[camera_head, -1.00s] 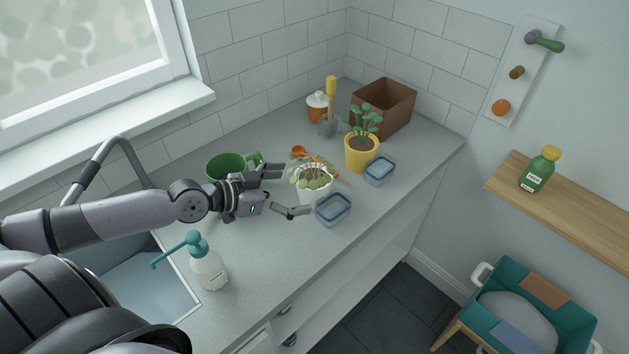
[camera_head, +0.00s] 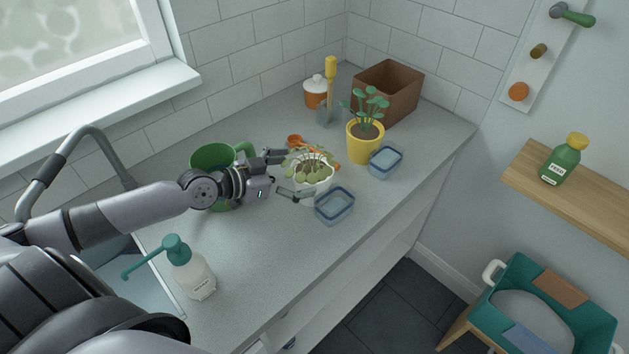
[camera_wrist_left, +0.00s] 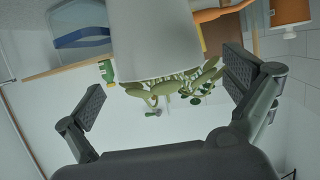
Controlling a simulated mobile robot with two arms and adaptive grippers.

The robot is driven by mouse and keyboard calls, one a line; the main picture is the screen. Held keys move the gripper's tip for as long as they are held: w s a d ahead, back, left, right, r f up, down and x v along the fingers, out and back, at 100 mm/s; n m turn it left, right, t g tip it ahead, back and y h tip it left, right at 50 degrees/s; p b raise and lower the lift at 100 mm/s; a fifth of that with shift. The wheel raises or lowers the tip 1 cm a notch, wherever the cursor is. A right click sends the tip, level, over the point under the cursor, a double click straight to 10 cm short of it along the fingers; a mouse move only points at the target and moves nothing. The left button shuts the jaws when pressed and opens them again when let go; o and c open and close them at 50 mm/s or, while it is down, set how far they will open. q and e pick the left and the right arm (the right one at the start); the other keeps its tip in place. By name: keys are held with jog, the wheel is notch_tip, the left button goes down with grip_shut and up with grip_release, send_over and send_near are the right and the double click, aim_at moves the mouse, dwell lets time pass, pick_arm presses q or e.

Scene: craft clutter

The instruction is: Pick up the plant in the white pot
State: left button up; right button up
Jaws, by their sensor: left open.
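The white pot (camera_head: 318,188) with its drooping green plant (camera_head: 308,161) stands on the grey counter. My left gripper (camera_head: 281,174) is open, with one finger on the far side and one on the near side of the pot's left part. In the left wrist view the white pot (camera_wrist_left: 160,40) appears upside down, between and beyond the two open fingers (camera_wrist_left: 165,95). Gaps show between the pot and both fingers there. My right gripper is not in view.
A blue-rimmed container (camera_head: 334,206) sits close in front of the pot. A yellow pot (camera_head: 365,146) and another container (camera_head: 385,162) stand to its right. An orange tool (camera_head: 295,141) lies behind it. A green pot (camera_head: 213,157) is beside my left wrist.

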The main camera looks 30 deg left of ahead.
aim_at(306, 170)
pick_arm(q)
jog(key=shift+w+d+p, duration=0.15)
jog(key=shift+w+p, duration=0.15)
jog(key=shift+w, duration=0.1)
jog(key=p+x, duration=0.1)
jog(key=x, duration=0.2)
jog(key=shift+d+f+p, duration=0.1)
jog(key=shift+f+p, duration=0.05)
jog(key=shift+p, duration=0.15)
jog(key=shift+w+d+f, duration=0.35)
jog(key=shift+w, duration=0.1)
jog(key=shift+c, duration=0.4)
jog(key=c, duration=1.4)
jog(key=shift+a+r, duration=0.1)
jog(key=shift+r, duration=0.05)
jog(key=shift+c, duration=0.8)
